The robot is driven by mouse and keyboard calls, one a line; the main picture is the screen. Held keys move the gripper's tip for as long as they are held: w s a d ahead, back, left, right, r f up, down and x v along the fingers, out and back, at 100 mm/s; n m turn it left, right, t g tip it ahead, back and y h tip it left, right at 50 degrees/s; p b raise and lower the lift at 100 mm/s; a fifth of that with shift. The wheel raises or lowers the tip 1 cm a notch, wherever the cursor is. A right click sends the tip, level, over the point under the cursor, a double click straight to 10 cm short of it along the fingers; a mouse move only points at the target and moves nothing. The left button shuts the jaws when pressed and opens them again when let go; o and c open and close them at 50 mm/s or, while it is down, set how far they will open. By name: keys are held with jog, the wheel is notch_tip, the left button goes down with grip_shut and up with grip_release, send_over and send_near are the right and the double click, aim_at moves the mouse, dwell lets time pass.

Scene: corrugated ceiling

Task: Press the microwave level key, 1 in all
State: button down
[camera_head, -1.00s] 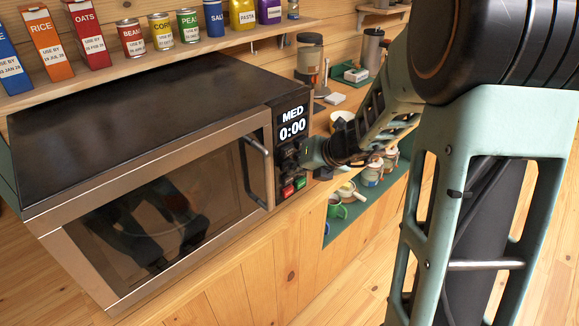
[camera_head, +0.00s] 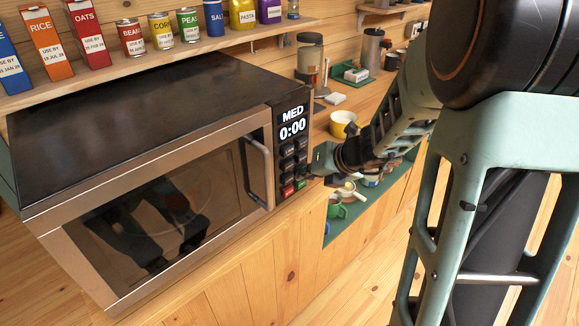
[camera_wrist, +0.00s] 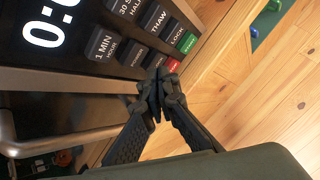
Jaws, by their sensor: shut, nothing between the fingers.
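The microwave (camera_head: 130,110) stands on the wooden counter with its door closed. Its display (camera_head: 292,122) reads MED above 0:00. The key panel (camera_head: 280,160) below has dark keys, a green key and a red key. In the wrist view, keys marked 1 MIN (camera_wrist: 103,44) and THAW (camera_wrist: 157,19) are readable; other labels are small, and I cannot pick out the level key with certainty. My gripper (camera_wrist: 160,82) is shut and empty, its tips in front of the lower keys, partly covering them. In the head view my gripper (camera_head: 309,174) is just right of the panel.
The door handle (camera_head: 257,168) stands out left of the keys. A shelf (camera_head: 160,58) with cans and boxes runs above the microwave.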

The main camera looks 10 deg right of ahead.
jog(key=s+d, duration=0.2)
jog(key=s, duration=0.1)
dwell(0.8)
